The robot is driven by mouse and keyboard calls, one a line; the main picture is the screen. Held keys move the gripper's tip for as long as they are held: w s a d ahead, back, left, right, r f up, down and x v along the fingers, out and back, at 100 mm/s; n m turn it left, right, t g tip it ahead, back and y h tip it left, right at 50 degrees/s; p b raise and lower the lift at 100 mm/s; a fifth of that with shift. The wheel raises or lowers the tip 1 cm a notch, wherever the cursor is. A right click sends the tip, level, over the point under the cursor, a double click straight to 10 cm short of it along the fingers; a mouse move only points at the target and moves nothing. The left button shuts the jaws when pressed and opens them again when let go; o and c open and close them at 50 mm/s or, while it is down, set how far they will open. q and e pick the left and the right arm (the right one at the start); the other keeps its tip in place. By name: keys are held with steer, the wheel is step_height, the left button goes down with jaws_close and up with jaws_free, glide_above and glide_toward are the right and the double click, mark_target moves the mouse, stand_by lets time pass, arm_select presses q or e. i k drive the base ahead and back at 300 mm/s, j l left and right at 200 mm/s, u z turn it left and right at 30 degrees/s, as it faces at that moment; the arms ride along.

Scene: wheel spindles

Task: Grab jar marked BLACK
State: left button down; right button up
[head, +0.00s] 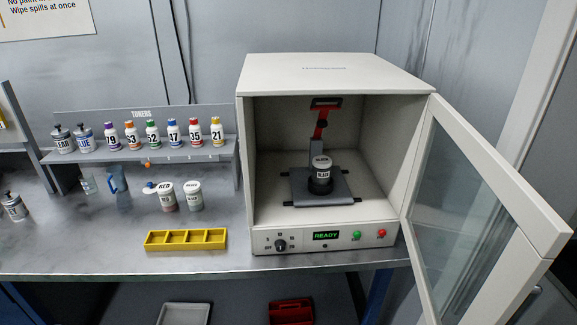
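A small jar with a pale lid and a dark lower part (321,174) stands upright on the grey platform inside the open white cabinet, under a red-and-black clamp (322,118). On the bench left of the cabinet stand two more pale-lidded jars. The left one (167,197) seems marked RED, and the right one (193,196) has a label I cannot read. Neither of my grippers is in view.
The cabinet (335,73) has its glass door (468,215) swung open to the right. A yellow divided tray (186,240) lies near the bench's front edge. A shelf (140,153) holds several toner bottles and two metal cans. A blue-handled cup (119,187) stands below it.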

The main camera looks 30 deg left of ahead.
mark_target(322, 165)
steer(key=u, duration=0.8)
steer(key=i+j, duration=0.1)
steer(key=j, duration=0.35)
steer(key=i+z, duration=0.05)
